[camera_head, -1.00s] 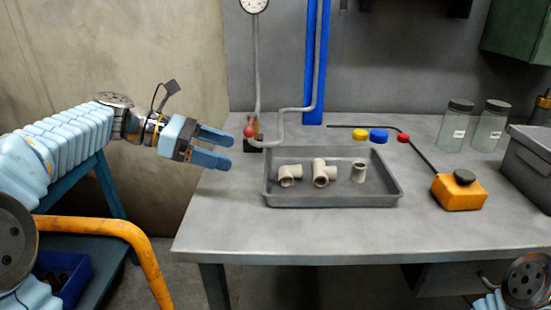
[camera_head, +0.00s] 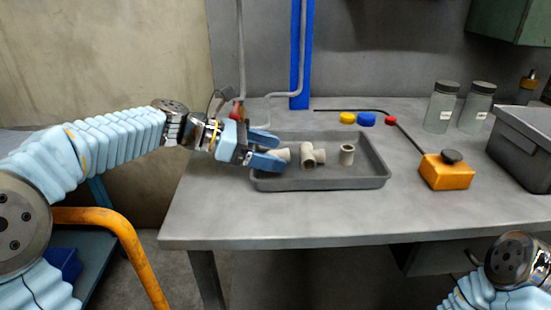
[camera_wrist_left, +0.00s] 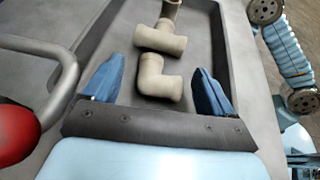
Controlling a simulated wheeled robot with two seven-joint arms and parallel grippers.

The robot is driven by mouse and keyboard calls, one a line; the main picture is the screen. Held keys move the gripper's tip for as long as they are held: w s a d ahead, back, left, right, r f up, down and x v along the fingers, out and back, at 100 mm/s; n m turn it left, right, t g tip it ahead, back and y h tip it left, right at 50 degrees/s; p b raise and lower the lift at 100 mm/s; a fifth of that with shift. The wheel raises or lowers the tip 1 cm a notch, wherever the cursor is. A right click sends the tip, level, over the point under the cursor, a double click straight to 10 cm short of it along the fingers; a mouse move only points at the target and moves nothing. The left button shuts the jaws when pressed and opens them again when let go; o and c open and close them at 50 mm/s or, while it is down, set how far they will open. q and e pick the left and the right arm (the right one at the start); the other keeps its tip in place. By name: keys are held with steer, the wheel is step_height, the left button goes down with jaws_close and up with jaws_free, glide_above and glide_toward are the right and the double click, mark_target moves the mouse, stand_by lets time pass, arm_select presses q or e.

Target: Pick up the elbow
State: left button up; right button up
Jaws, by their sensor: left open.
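The elbow (camera_wrist_left: 158,80) is a beige pipe piece lying in the grey tray (camera_head: 330,183). In the left wrist view it lies between the two blue fingers of my left gripper (camera_wrist_left: 157,90), with a gap on each side. In the head view the elbow (camera_head: 284,153) is partly hidden by my left gripper (camera_head: 267,150), which is open at the tray's left end. A beige tee (camera_head: 308,157) lies just right of the elbow, and it shows beyond the elbow in the left wrist view (camera_wrist_left: 160,40).
A red knob (camera_wrist_left: 16,133) and grey pipe (camera_wrist_left: 62,85) are close left of the gripper. An orange box (camera_head: 446,174), caps and jars stand right of and behind the tray.

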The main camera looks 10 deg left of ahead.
arm_select(q)
steer(key=shift+f, duration=0.2)
jaws_close()
stand_by(0.3)
